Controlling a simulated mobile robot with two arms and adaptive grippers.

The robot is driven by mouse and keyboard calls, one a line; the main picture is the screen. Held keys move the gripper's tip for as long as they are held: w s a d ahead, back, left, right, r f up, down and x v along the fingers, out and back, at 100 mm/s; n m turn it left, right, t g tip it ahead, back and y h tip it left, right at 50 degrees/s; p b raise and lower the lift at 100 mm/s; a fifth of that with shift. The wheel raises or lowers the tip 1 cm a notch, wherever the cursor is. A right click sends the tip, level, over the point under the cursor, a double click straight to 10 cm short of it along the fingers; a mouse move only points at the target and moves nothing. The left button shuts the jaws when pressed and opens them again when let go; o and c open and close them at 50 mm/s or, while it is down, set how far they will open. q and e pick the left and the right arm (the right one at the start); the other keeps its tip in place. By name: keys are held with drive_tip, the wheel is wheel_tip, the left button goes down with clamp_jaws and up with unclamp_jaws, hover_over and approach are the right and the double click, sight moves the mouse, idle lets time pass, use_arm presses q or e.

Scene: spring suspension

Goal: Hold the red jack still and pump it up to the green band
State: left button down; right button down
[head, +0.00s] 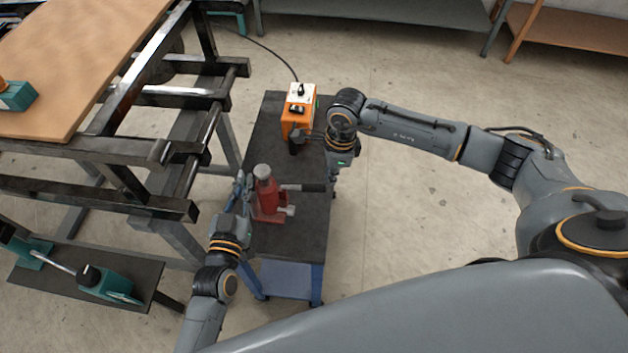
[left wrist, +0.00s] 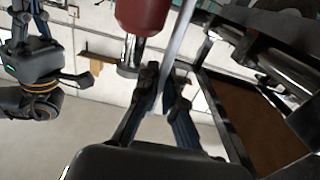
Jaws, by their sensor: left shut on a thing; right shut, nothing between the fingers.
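The red jack (head: 269,202), with a pale grey cap on top, stands upright on a dark cart top (head: 290,245). My left gripper (head: 240,188) is at the jack's left side. In the left wrist view, its fingers (left wrist: 166,95) close around a thin grey bar (left wrist: 180,38), and the red jack body (left wrist: 143,14) is just above them. I cannot tell what the bar belongs to. I cannot make out a green band.
An orange box (head: 298,122) with black knobs and a cable stands at the cart's back. A dark metal frame with a wooden top (head: 75,60) stands close on the left. A low bench with teal tools (head: 105,284) is at lower left. Floor is clear right of the cart.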

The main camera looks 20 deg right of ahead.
wheel_tip(320, 180, up, 10)
drive_tip(key=d, duration=0.1)
drive_tip(key=shift+r, duration=0.25)
drive_tip(key=shift+s, duration=0.1)
idle(0.9)
use_arm(q)
drive_tip(key=c, duration=1.4)
unclamp_jaws()
drive_tip(key=shift+s, duration=0.1)
drive_tip(key=v, duration=1.1)
drive_tip(key=shift+s+a, duration=0.2)
drive_tip(key=shift+s, duration=0.15)
